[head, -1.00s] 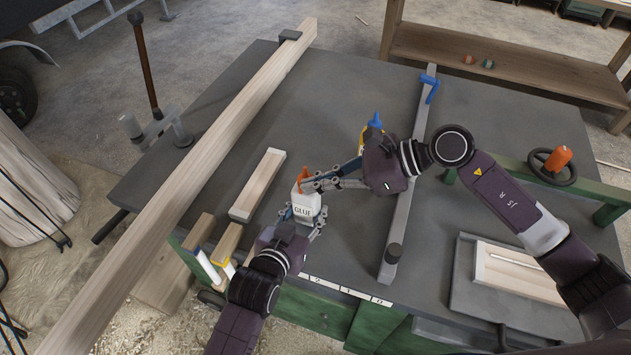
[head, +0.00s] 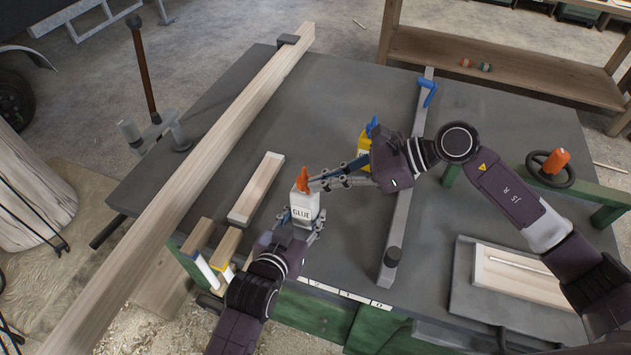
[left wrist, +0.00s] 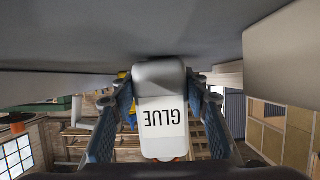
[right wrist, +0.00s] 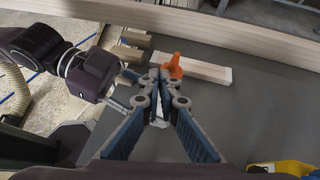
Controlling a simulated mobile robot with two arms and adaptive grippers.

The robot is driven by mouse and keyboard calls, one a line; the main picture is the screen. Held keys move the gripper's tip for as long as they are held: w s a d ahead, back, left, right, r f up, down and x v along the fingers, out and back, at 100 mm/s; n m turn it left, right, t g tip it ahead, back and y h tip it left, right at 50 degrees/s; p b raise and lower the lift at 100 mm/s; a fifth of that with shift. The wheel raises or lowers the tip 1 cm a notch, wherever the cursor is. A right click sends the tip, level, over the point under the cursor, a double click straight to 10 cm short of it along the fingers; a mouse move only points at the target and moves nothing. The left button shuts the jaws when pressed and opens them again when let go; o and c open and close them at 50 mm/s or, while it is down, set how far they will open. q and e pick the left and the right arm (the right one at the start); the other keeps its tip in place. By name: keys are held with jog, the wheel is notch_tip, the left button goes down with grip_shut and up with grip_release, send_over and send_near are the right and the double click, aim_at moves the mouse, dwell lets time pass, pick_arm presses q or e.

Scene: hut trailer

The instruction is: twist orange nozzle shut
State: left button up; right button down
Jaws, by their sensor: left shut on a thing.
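A white glue bottle (head: 304,207) with an orange nozzle (head: 302,181) stands upright near the front edge of the grey table. My left gripper (head: 306,226) is shut around the bottle's body. In the left wrist view the bottle (left wrist: 162,115) sits between the two fingers, its GLUE label upside down. My right gripper (head: 314,186) is just right of the nozzle, its fingers drawn together. In the right wrist view its fingertips (right wrist: 159,76) are together, with the nozzle (right wrist: 174,66) just beyond them; nothing shows between them. I cannot tell whether they touch the nozzle.
A yellow bottle with a blue top (head: 365,141) stands behind my right gripper. A grey clamp bar (head: 400,225) lies to the right. The table's far middle is clear.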

jog(key=f+v, duration=0.1)
jog(key=v, duration=1)
jog(key=shift+d, duration=0.65)
jog(key=c, duration=2.6)
grip_release()
jog(key=shift+d+r, duration=0.15)
jog(key=shift+d, duration=0.1)
jog(key=shift+c, duration=0.2)
jog(key=shift+o, duration=1.3)
jog(key=shift+r, duration=0.15)
jog(key=shift+o, duration=1.3)
jog(key=shift+a+n, duration=0.3)
jog(key=shift+a, duration=0.1)
jog(key=o, duration=0.5)
jog(key=a+r+n+g, duration=0.1)
jog(key=a+n+g, duration=0.2)
jog(key=a, duration=0.5)
jog(key=shift+w+a+n+h, duration=0.2)
jog(key=shift+a+n+h, duration=0.1)
jog(key=shift+a+h, duration=0.1)
jog(key=n+h, duration=0.7)
jog(key=h, duration=0.4)
send_near(304, 168)
jog(key=shift+n+t, duration=0.3)
jog(key=shift+t, duration=0.1)
jog(key=f, duration=0.7)
jog(key=s+f, duration=0.1)
jog(key=f, duration=0.3)
jog(key=shift+f, duration=0.35)
